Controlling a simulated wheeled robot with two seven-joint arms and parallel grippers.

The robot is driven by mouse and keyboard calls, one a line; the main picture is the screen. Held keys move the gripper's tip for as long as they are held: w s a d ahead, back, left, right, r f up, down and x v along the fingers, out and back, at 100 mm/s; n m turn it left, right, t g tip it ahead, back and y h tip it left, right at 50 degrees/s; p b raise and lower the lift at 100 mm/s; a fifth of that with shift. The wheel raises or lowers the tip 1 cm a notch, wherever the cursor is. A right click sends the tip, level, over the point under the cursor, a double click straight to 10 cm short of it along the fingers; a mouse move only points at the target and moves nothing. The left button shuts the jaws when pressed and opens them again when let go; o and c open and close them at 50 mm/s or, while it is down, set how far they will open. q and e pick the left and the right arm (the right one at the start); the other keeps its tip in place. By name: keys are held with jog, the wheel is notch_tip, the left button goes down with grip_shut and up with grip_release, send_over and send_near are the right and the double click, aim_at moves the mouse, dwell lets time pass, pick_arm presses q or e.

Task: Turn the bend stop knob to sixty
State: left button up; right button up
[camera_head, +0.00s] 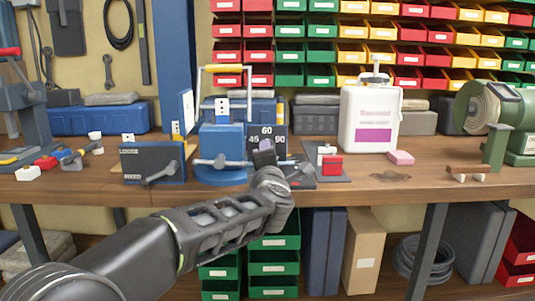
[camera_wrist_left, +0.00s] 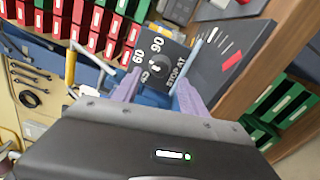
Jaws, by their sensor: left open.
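The bend stop dial is a black plate (camera_head: 267,131) marked 45, 60 and 90, on the blue bender (camera_head: 222,140) on the workbench. In the left wrist view the plate (camera_wrist_left: 174,52) also reads "STOP AT", and the small knob (camera_wrist_left: 155,66) shows between my fingers. I cannot tell which mark the knob points at. My left gripper (camera_head: 265,147) is in front of the plate and hides its lower part and the knob in the head view. In the wrist view its two purple fingers (camera_wrist_left: 157,88) are apart, one on each side of the knob, with nothing gripped. My right gripper is not in view.
A dark labelled box with a lever (camera_head: 153,163) stands left of the bender. A red block (camera_head: 332,165) on a dark plate, a white jug (camera_head: 370,121) and a pink block (camera_head: 400,158) stand to the right. The bench front between the jug and the grinder (camera_head: 500,115) is mostly clear.

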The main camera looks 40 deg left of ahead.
pick_arm(q)
jog(key=v, duration=0.3)
jog(key=shift+s, duration=0.1)
jog(key=shift+d+f, duration=0.1)
dwell(0.4)
